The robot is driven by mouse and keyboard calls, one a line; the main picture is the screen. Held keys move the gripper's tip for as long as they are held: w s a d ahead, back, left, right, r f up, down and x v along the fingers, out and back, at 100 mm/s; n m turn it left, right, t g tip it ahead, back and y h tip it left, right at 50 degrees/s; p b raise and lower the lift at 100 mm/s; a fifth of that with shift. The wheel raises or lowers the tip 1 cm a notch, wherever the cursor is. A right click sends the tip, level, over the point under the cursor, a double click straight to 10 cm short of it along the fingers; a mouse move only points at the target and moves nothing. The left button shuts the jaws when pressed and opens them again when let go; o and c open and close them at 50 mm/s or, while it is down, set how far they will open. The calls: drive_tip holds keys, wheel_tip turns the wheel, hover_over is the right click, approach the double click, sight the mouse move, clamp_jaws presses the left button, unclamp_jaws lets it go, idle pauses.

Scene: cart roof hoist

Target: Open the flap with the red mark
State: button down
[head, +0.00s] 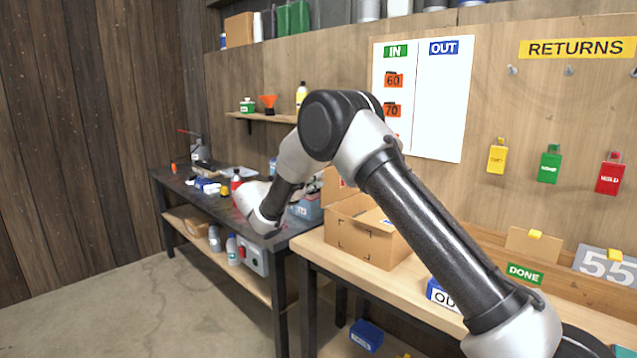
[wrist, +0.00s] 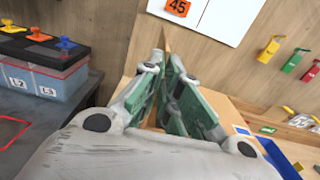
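An open cardboard box (head: 365,235) stands on the wooden bench. One of its flaps (head: 336,187) stands upright at the back left, with a small red mark near its top. My gripper (head: 313,184) is at the left of this flap, partly hidden by my arm. In the wrist view the two green-padded fingers of my gripper (wrist: 165,68) are close together at the tips. A tan edge shows between and beyond them. I cannot tell whether they touch the flap or pinch it.
A blue-grey box (head: 308,207) with coloured knobs stands on the dark bench left of the carton. A blue bin marked OU (head: 441,297) stands right of the carton. The wall board (head: 440,110) rises behind. Tags hang at the right.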

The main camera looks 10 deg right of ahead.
drive_tip(key=shift+a+f, duration=0.1)
idle(0.4)
drive_tip(key=c, duration=1.7)
unclamp_jaws()
drive_tip(key=shift+o, duration=0.2)
drive_tip(key=v, duration=1.2)
